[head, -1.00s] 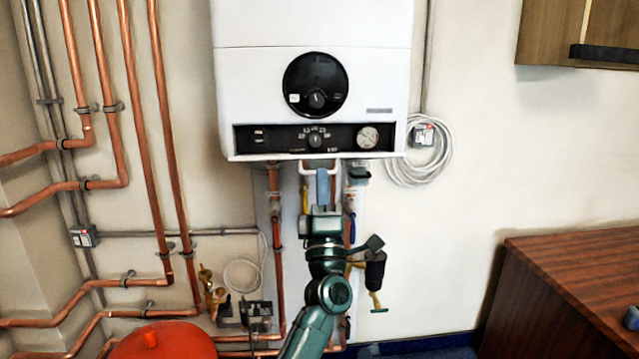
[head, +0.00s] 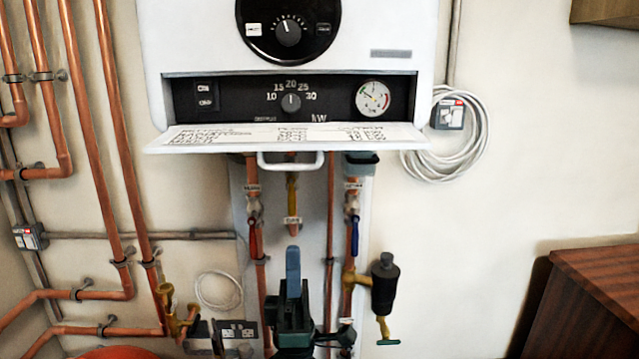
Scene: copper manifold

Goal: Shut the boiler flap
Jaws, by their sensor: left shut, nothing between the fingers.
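The white boiler (head: 290,60) hangs on the wall in the upper middle. Its flap (head: 285,136) is hinged down below the control panel, open, with its printed inner face showing. A white bar handle (head: 291,165) shows under the flap's front edge. My left gripper (head: 293,252) points up from the bottom, its blue fingers shut together and empty. In the picture it is below the handle and apart from it. My right gripper is out of view.
Copper pipes with a red lever (head: 253,238) and a blue lever (head: 355,236) run below the boiler. A black fitting (head: 384,285) stands out at right. A wooden cabinet (head: 600,300) is at lower right. A coiled white cable (head: 455,135) hangs beside the boiler.

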